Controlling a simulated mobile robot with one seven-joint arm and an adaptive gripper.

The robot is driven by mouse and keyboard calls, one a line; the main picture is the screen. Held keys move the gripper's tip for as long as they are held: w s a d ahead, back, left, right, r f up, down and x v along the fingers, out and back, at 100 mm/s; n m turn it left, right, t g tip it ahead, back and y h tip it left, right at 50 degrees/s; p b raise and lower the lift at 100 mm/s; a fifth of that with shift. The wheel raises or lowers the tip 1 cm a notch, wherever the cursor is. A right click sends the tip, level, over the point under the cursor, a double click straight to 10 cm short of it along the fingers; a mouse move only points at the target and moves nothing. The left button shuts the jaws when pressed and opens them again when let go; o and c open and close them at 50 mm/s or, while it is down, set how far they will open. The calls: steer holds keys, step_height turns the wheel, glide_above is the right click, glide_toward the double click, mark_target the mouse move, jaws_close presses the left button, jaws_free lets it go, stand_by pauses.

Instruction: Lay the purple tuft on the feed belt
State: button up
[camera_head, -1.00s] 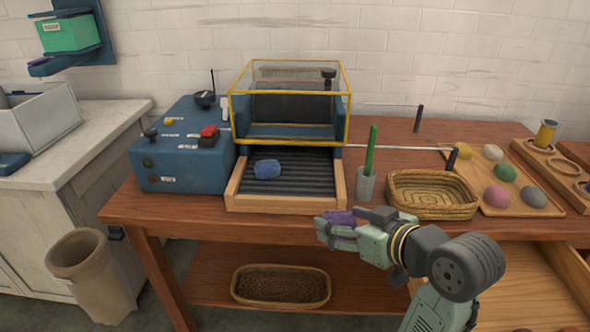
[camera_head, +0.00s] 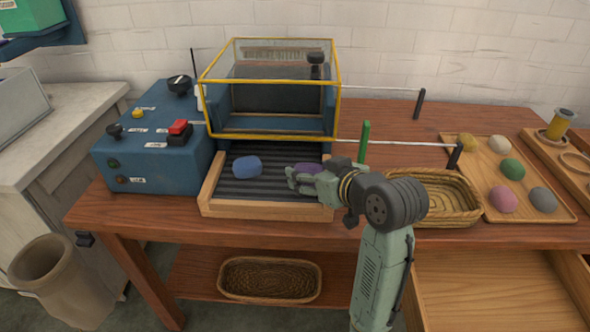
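The purple tuft (camera_head: 304,168) is in my gripper (camera_head: 302,178), over the right side of the dark ribbed feed belt (camera_head: 263,158). The gripper's fingers cover part of the tuft and appear closed on it. I cannot tell whether the tuft touches the belt. A blue tuft (camera_head: 247,167) lies on the belt to the left of my gripper, apart from it. The belt sits in a wooden frame (camera_head: 265,211) in front of a glass-topped, yellow-edged guard (camera_head: 270,88).
A blue control box (camera_head: 150,150) with a red switch stands left of the belt. A green stick (camera_head: 364,142) stands behind my wrist. A wicker basket (camera_head: 462,200) and a wooden tray (camera_head: 547,208) with several coloured tufts lie to the right. An open drawer (camera_head: 480,290) is below.

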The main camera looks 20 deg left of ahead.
mark_target(300, 163)
steer(key=w+a, duration=0.2)
steer(key=a, duration=0.1)
steer(key=w+a, duration=0.1)
steer(key=shift+a+f+p, duration=0.25)
steer(key=shift+a+p, duration=0.05)
steer(key=shift+p, duration=0.05)
steer(key=shift+f, duration=1.75)
steer(key=shift+f, duration=0.15)
steer(key=o, duration=0.8)
steer(key=shift+d+r, duration=0.1)
steer(key=shift+r, duration=0.15)
steer(key=v, duration=1.2)
